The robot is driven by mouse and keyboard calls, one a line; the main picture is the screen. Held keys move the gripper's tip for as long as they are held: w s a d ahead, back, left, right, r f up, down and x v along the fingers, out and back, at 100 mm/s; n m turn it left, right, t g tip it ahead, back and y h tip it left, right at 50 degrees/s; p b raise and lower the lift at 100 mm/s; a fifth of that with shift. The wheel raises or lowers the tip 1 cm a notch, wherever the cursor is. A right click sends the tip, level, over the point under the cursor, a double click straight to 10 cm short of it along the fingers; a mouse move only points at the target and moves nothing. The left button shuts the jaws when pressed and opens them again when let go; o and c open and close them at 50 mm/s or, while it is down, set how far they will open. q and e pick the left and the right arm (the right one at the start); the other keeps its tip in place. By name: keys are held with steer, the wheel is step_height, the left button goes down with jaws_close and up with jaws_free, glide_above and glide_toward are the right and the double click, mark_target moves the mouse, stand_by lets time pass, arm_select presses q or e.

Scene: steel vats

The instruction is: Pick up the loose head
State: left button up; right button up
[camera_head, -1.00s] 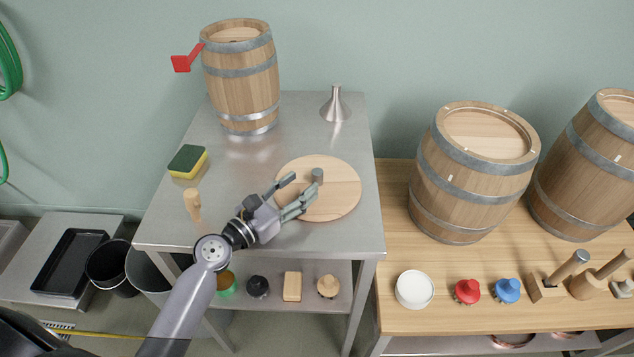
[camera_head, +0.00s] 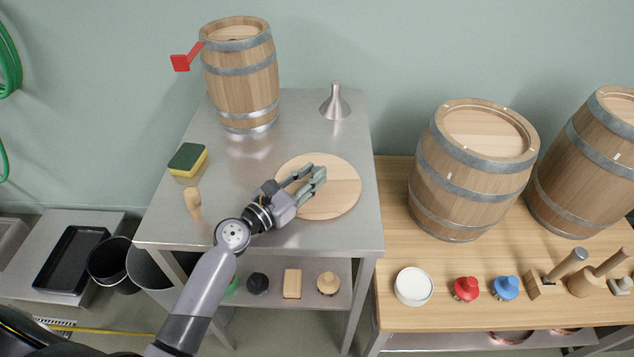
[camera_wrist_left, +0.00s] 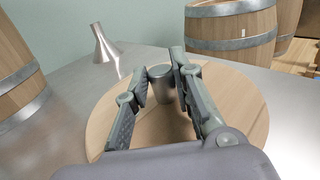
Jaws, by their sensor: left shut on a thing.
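The loose head (camera_head: 340,196) is a round pale wooden disc with a short grey knob. It appears to lie flat on the steel table (camera_head: 240,160). It also shows in the left wrist view (camera_wrist_left: 236,95). My left gripper (camera_head: 312,176) reaches over the disc from the left and is shut on the knob (camera_wrist_left: 161,92). The fingers stand on either side of the knob in the wrist view and hide it in the head view. My right gripper is not in view.
An upright barrel (camera_head: 240,80) with a red tap, a steel funnel (camera_head: 335,103), a sponge (camera_head: 187,159) and a wooden tool (camera_head: 193,203) stand or lie around the disc. Two more barrels are on the wooden bench (camera_head: 390,190) at right. The table between is clear.

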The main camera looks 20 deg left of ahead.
arm_select(q)
jaws_close()
steer(key=shift+r, duration=0.1)
stand_by(0.3)
